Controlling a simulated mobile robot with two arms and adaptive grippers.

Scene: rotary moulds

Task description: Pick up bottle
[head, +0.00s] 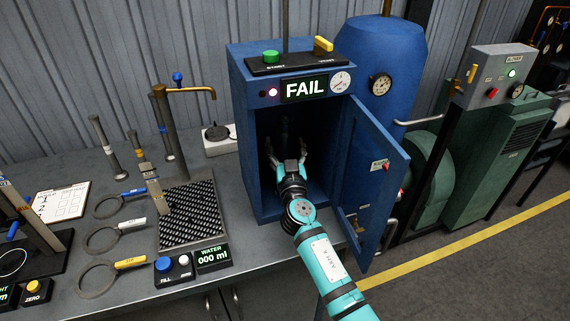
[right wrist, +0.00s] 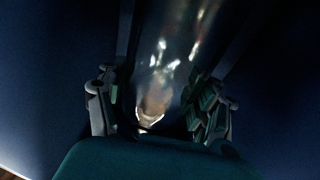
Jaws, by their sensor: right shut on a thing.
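The bottle is a clear, shiny shape (right wrist: 178,50) in the right wrist view, with its pale narrow end (right wrist: 152,104) toward my palm. It lies between the two fingers of my right gripper (right wrist: 162,88), which is shut on it. In the head view my right gripper (head: 287,152) reaches through the open door into the dark inside of the blue cabinet (head: 247,165). There the bottle is too dark to make out clearly. My left gripper is not in view.
The cabinet's blue door (head: 374,180) stands open to the right of my arm. A FAIL display (head: 304,88) is lit above the opening. On the bench left are a drain grate (head: 190,213), a tap (head: 188,90), handled rings (head: 102,240) and a clipboard (head: 61,201).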

